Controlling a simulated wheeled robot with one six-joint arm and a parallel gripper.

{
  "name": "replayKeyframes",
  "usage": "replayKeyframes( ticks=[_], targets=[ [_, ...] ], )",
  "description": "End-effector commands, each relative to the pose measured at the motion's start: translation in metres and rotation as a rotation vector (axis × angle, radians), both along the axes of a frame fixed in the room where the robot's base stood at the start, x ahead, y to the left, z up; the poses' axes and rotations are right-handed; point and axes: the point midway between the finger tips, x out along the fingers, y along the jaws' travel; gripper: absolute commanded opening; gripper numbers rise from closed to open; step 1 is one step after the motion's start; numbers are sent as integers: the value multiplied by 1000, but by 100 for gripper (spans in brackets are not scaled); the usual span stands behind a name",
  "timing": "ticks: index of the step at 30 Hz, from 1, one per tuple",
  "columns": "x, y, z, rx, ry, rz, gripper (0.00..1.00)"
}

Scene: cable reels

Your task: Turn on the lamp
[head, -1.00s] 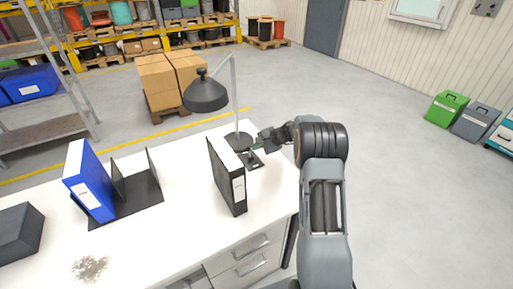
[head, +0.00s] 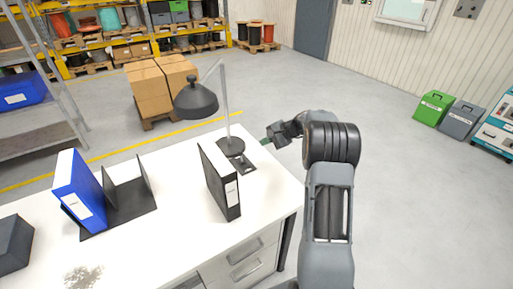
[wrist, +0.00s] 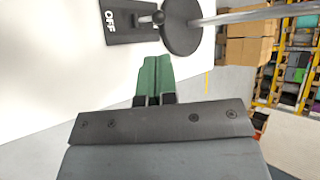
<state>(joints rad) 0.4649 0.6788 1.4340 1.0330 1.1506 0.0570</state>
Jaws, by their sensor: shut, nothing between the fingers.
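The desk lamp has a dark grey shade (head: 195,101), a thin pole and a round base (head: 231,146) at the desk's far right corner. A dark switch plate (head: 246,166) lies beside the base. In the wrist view the plate (wrist: 124,30) reads "OFF", and a small dark knob (wrist: 158,17) shows between it and the lamp base (wrist: 182,30). I see no light from the shade. My gripper (head: 264,141) is just right of the base, apart from it. Its green fingers (wrist: 153,58) are shut and empty, pointing towards the plate and base.
On the white desk (head: 150,235) stand a black binder (head: 222,180), a blue binder (head: 80,190) and a black bookend (head: 130,195). A dark box (head: 12,243) is at the left. Cardboard boxes (head: 160,85) stand behind.

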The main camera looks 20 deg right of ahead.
Motion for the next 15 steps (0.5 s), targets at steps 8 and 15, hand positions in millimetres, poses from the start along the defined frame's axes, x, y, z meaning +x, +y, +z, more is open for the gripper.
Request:
replayKeyframes(
  ticks=[8,15],
  targets=[
    [-11,-25,30,-1,-3,-1,0],
    [-15,-33,39,-1,-1,-2,0]
  ],
)
